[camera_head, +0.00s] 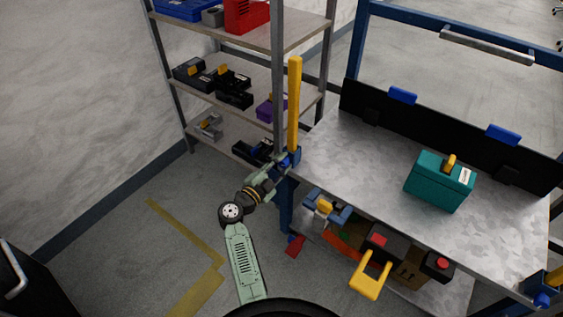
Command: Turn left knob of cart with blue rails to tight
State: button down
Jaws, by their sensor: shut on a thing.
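The cart with blue rails (340,150) fills the right side, with a grey metal top and a blue frame behind it. A yellow upright post (294,105) stands at its near left corner. The blue left knob (291,157) is at the foot of this post, partly covered by my gripper. My gripper (284,163) is at the end of my pale green arm, reaching up from the bottom, and is shut on the left knob. The fingers are small here, and the knob's turn angle cannot be told. A matching blue knob (541,300) shows at the right corner.
A teal toolbox (438,184) sits on the cart top. A lower shelf holds several things, including a yellow-handled item (370,282). A metal shelf rack (262,72) with tools stands close behind my gripper. The floor left of my arm is clear.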

jog(key=m, duration=0.4)
jog(key=shift+m, duration=0.3)
jog(key=m+b, duration=0.1)
jog(key=m, duration=0.4)
jog(key=shift+f+b, duration=0.1)
jog(key=shift+b, duration=0.3)
jog(key=m+b, duration=0.3)
jog(key=m, duration=0.2)
jog(key=shift+m, duration=0.4)
jog(key=shift+m+b, duration=1.5)
jog(key=shift+m, duration=1)
jog(key=shift+r, duration=0.2)
jog(key=c, duration=1.2)
grip_release()
jog(key=shift+c, duration=0.2)
